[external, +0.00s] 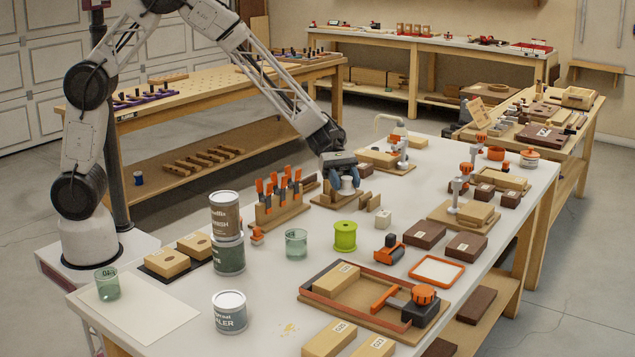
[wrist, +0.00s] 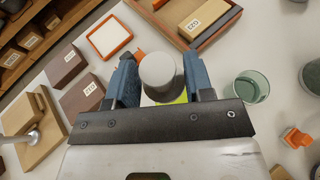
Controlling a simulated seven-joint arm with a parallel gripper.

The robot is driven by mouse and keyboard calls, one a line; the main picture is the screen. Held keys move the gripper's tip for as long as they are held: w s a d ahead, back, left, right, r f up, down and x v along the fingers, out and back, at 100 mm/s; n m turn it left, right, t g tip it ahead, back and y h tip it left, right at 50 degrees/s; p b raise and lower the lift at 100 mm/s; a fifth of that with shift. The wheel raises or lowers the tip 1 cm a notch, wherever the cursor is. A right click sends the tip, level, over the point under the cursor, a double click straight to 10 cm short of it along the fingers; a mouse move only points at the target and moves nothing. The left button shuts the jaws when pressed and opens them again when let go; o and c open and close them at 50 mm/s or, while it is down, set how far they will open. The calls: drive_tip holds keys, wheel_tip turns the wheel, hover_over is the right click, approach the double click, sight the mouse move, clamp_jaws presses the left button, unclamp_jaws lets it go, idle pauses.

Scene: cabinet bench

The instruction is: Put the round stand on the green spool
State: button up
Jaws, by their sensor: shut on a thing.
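My gripper (external: 345,178) is shut on the pale round stand (wrist: 160,74), which sits between its two blue fingers. In the external view the stand (external: 347,184) shows as a small whitish piece under the gripper, above the bench. The green spool (external: 345,237) stands upright on the white bench top, nearer the camera than the gripper. In the wrist view only a yellow-green sliver of the spool (wrist: 180,98) shows past the stand; the rest is hidden. The stand is apart from the spool in the external view.
Near the spool are a green glass (external: 296,243), an orange-and-black tool (external: 389,250) and a small pale block (external: 383,219). A rack of orange-handled tools (external: 279,195) stands left of my gripper. Stacked cans (external: 227,232) stand further left. Bare bench surrounds the spool.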

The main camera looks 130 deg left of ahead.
hover_over(345, 224)
drive_tip(key=shift+f, duration=3)
drive_tip(key=shift+f, duration=0.1)
drive_tip(key=shift+f, duration=1.8)
drive_tip(key=shift+f, duration=0.1)
drive_tip(key=o, duration=0.9)
drive_tip(key=shift+r, duration=0.2)
drive_tip(key=v, duration=1.2)
